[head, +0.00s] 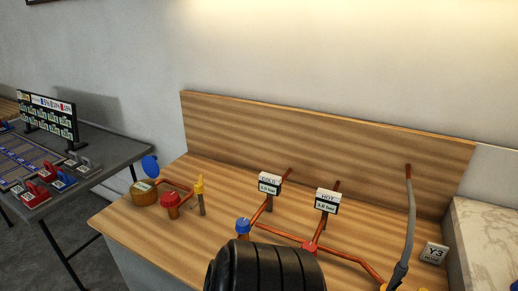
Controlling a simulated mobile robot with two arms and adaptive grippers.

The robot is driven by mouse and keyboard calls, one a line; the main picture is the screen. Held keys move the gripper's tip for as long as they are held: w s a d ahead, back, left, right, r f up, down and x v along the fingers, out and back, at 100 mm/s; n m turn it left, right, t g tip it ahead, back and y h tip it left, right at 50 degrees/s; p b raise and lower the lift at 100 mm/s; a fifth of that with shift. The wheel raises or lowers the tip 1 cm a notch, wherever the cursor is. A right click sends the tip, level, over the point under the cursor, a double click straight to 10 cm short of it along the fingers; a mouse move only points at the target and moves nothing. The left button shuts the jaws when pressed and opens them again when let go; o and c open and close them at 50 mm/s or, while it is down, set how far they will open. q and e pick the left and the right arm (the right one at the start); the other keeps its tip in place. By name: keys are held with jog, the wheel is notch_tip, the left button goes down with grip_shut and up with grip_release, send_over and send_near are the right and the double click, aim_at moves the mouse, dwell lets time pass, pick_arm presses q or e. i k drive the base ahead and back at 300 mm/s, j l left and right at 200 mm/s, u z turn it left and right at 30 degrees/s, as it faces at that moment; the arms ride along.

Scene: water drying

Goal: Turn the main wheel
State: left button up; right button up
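No part is clearly marked as the main wheel. A round blue wheel-like disc (150,165) stands tilted at the left end of the wooden bench (130,225), by a brown drum-shaped part (144,197). A red cap (171,199) sits on a copper stub to its right, and a yellow handle (199,184) stands beside that. A blue cap (243,225) is on the copper piping near the bottom middle. Neither of my grippers can be made out. The bench's front at bottom middle is hidden.
Signs reading COLD (269,184) and HOT (328,201) stand by the copper pipes. A grey hose (410,230) rises at the right, near a Y3 sign (433,253). A dark table (100,150) with a labelled board (48,118) is at left.

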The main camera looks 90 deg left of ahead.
aim_at(170, 200)
jog(key=u, duration=3.7)
